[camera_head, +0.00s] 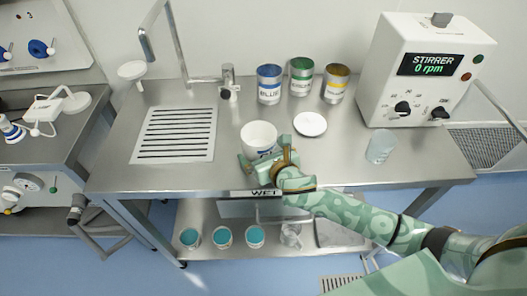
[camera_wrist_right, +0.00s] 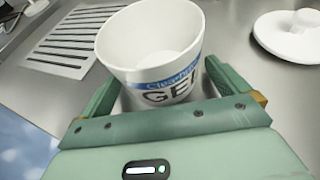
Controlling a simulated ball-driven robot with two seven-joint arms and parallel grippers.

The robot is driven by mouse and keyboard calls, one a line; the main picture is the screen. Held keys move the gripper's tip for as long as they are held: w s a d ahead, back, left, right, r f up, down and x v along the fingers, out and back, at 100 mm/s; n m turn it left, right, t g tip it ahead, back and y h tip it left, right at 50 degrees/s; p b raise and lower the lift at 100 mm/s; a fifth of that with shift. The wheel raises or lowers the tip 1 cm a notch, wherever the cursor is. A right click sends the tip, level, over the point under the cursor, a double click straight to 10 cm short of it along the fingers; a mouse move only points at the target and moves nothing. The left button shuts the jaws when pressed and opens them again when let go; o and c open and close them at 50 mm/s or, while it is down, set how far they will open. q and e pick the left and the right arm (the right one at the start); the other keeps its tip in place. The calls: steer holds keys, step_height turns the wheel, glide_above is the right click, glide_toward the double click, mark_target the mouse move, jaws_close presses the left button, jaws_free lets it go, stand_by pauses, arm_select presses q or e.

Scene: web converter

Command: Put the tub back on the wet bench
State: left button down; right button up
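The tub (camera_head: 259,138) is white, open-topped and upright near the front edge of the wet bench (camera_head: 215,178). In the right wrist view the tub (camera_wrist_right: 160,50) shows a blue band and large dark letters, partly cut off by my gripper. My right gripper (camera_head: 262,165) is at the tub's front side. In the wrist view its green fingers (camera_wrist_right: 160,90) stand wide apart, one on each side of the tub, with narrow gaps showing low down. The tub's base is hidden behind the gripper. My left gripper is not in view.
A white lid (camera_head: 310,124) lies right of the tub. Blue, green and yellow cans (camera_head: 301,77) stand behind. A stirrer machine (camera_head: 420,72) and a clear beaker (camera_head: 380,147) are at the right. A drain grate (camera_head: 174,134) is left. Several teal-filled pots (camera_head: 222,237) stand on the lower shelf.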

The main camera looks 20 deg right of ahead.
steer(key=shift+r, duration=0.15)
steer(key=shift+s+r, duration=0.15)
steer(key=shift+s, duration=0.2)
steer(key=p+v, duration=0.3)
steer(key=v, duration=0.8)
steer(key=shift+s+d, duration=0.1)
